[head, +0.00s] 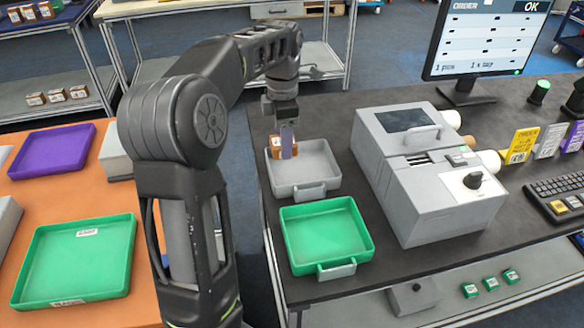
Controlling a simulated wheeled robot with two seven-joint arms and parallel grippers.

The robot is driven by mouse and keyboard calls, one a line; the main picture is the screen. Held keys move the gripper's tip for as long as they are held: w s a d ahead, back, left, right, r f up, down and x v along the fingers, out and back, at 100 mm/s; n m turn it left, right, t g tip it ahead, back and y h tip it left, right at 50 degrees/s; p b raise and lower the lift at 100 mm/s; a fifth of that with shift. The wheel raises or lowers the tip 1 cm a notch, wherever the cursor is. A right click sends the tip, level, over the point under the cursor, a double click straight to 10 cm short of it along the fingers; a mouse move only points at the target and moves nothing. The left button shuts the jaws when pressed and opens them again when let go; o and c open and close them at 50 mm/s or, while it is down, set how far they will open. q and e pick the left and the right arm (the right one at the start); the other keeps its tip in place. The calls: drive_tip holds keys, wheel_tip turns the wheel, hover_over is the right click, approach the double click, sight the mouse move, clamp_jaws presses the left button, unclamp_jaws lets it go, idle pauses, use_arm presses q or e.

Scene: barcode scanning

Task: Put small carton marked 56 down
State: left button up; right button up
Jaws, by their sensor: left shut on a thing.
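My right gripper is out of view.
A green tray (325,238) sits just in front of the grey one. A grey printer-like machine (430,170) stands to the right, with a monitor (487,40) behind. Orange table at left holds a purple tray (52,149) and another green tray (77,260).

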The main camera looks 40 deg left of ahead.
use_arm(q)
hover_over(284, 175)
wheel_tip(284, 175, down, 4)
drive_tip(key=shift+f, duration=0.2)
drive_tip(key=shift+f, duration=1.85)
drive_tip(key=shift+f, duration=0.15)
drive_tip(key=o, duration=1.5)
wheel_tip(284, 175, up, 12)
drive_tip(key=shift+r+p, duration=0.15)
drive_tip(key=shift+p, duration=0.6)
